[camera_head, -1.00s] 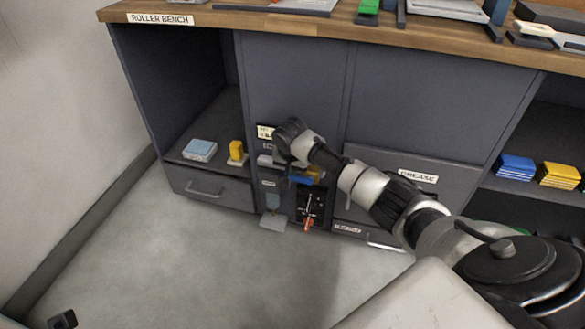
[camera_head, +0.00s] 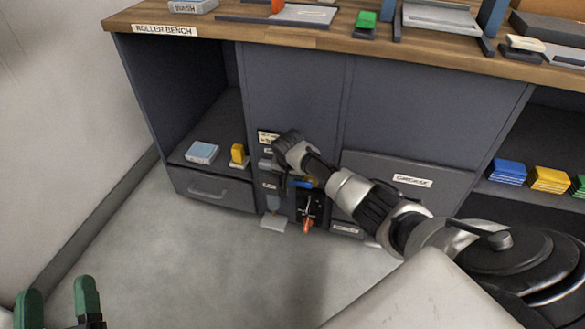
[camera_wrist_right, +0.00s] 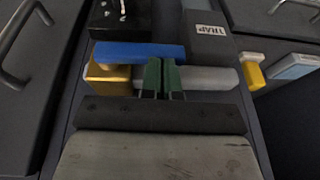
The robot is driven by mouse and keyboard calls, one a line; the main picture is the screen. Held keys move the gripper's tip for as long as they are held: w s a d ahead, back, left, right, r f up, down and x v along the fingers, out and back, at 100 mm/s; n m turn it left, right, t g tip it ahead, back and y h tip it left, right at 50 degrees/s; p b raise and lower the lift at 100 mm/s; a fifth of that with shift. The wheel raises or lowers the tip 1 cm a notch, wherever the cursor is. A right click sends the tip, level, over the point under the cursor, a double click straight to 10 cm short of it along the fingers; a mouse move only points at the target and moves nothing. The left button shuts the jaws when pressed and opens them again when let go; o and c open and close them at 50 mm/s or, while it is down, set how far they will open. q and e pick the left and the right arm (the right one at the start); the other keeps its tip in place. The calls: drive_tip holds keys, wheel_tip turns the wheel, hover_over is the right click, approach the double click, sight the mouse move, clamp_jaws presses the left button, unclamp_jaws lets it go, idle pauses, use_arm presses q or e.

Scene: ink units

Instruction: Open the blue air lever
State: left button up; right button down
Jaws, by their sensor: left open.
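Part of the blue lever (camera_head: 300,183) shows under my right wrist in the head view. My right gripper (camera_wrist_right: 161,62) has its green fingers almost together, with their tips at the lever's near edge. Nothing is visible between them; I cannot tell whether they touch the lever. In the head view my right arm hides these fingers. My left gripper (camera_head: 58,296) is open and empty at the lower left, over the floor.
A box labelled TRAP (camera_wrist_right: 208,31) stands beyond the pipe. A red-orange handle (camera_head: 307,226) hangs low on the panel. A drawer (camera_head: 212,187) and an open shelf with a blue box (camera_head: 202,152) and yellow block (camera_head: 238,154) lie left. The floor ahead is clear.

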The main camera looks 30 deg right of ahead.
drive_tip(key=shift+a+f, duration=0.15)
drive_tip(key=shift+f, duration=0.05)
use_arm(q)
wheel_tip(320, 180, down, 2)
drive_tip(key=shift+w+a+g+y, duration=0.15)
drive_tip(key=shift+g+y, duration=0.15)
drive_tip(key=shift+g, duration=0.6)
use_arm(e)
drive_tip(key=shift+s+f, duration=0.1)
